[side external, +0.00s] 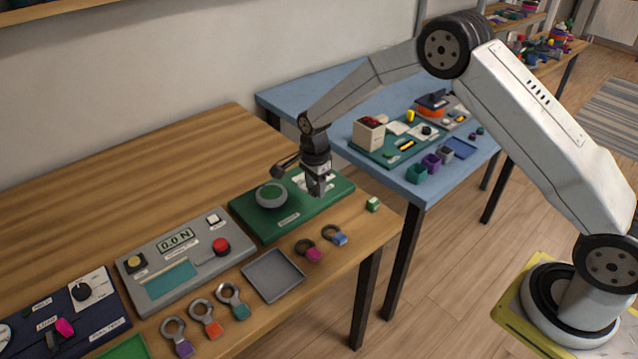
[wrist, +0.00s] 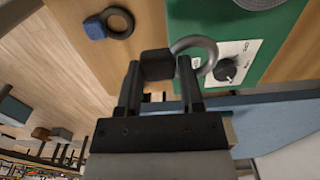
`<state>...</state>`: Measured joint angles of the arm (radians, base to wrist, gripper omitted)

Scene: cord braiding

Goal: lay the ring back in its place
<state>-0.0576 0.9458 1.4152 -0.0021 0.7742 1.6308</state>
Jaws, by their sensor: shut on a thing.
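My gripper (side external: 317,190) hangs over the right part of the green board (side external: 262,228). In the wrist view my gripper (wrist: 158,76) is shut on the dark block-shaped tag of a ring (wrist: 209,45). The grey loop sticks out past the right finger, above the board's edge and partly across its white dial panel (wrist: 238,58). In the side view the held ring cannot be made out clearly. I cannot tell its height above the board.
Tagged rings lie along the front: blue (side external: 339,237), magenta (side external: 313,254), teal (side external: 241,312), orange (side external: 212,329) and purple (side external: 183,347). A grey tray (side external: 273,276) lies between them. A small green block (side external: 373,204) sits near the right corner. A grey console (side external: 172,268) stands left.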

